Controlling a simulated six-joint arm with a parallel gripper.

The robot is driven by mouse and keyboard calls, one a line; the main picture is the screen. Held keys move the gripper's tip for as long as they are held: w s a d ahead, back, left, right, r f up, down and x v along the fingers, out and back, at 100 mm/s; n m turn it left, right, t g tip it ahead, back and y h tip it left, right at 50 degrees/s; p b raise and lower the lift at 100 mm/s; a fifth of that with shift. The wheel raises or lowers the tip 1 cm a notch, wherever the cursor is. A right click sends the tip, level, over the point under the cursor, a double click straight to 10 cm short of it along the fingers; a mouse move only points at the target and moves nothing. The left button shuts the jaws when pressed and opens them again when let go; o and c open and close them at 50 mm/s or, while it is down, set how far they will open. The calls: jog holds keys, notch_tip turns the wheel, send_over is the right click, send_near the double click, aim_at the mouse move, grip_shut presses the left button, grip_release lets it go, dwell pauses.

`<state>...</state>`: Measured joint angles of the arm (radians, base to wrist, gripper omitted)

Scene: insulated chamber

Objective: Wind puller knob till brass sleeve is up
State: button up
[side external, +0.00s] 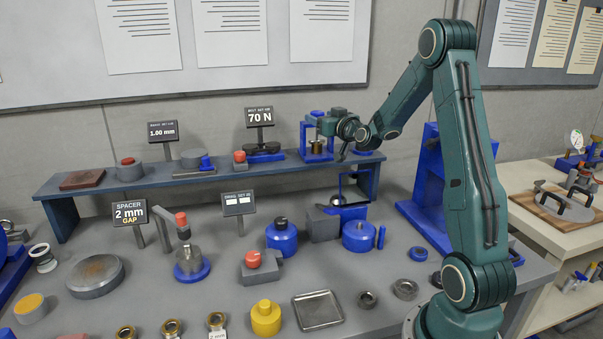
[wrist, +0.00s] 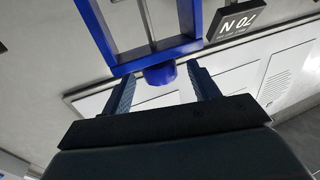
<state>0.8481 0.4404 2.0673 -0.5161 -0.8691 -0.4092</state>
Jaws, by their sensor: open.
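The puller is a blue upright frame (side external: 304,140) on the raised shelf, with the brass sleeve (side external: 316,147) low inside it. Its blue knob (side external: 316,113) is on top, partly covered by my gripper (side external: 326,122). In the wrist view, which is upside down, the blue knob (wrist: 160,75) lies between the tips of my open gripper (wrist: 163,80), with a gap on each side. The blue frame (wrist: 112,50) and a thin grey rod (wrist: 149,20) show beyond it. The brass sleeve is not seen in the wrist view.
A "70 N" sign (side external: 259,117) and a blue-based block (side external: 263,153) stand left of the puller on the shelf (side external: 220,177). A tall blue stand (side external: 425,190) is to the right. Several blue, red and yellow parts crowd the bench below.

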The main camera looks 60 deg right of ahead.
jog(key=shift+x, duration=1.3)
jog(key=c, duration=1)
